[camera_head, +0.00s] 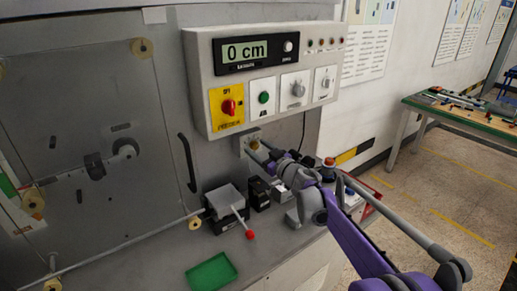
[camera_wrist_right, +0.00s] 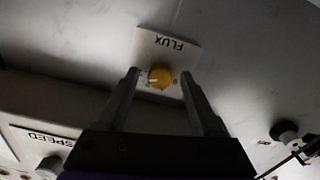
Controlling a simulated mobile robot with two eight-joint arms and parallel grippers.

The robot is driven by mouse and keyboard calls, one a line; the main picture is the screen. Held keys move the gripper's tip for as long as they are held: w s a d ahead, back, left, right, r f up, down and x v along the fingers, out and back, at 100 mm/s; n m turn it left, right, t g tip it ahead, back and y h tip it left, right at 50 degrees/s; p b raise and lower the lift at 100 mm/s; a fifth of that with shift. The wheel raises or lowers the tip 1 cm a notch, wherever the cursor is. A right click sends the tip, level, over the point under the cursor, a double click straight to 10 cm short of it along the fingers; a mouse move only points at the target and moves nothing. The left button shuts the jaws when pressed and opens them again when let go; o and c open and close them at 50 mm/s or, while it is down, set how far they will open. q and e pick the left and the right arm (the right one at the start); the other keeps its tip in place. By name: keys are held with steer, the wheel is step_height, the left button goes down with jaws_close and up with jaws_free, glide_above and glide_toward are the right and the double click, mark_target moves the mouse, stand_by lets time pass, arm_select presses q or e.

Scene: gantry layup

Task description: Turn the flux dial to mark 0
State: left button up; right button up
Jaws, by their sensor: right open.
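The flux dial (camera_wrist_right: 160,76) is a small yellow knob on a white plate (camera_wrist_right: 166,45) lettered FLUX, which appears upside down in the right wrist view. In the head view the dial (camera_head: 254,144) sits on a small plate below the control panel, partly hidden by my gripper. My right gripper (camera_wrist_right: 160,80) is open, with one finger on each side of the dial; I cannot tell whether either touches it. A pale line shows on the knob, but the scale marks are too small to read. My left gripper is out of view.
The control panel (camera_head: 265,75) above has a display reading 0 cm, a red knob on yellow (camera_head: 229,107) and a green button (camera_head: 263,97). Below are a grey block with a red-tipped lever (camera_head: 250,234) and a green tray (camera_head: 211,272). A speed knob (camera_wrist_right: 49,166) is nearby.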

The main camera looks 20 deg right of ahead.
jaws_close()
stand_by(0.3)
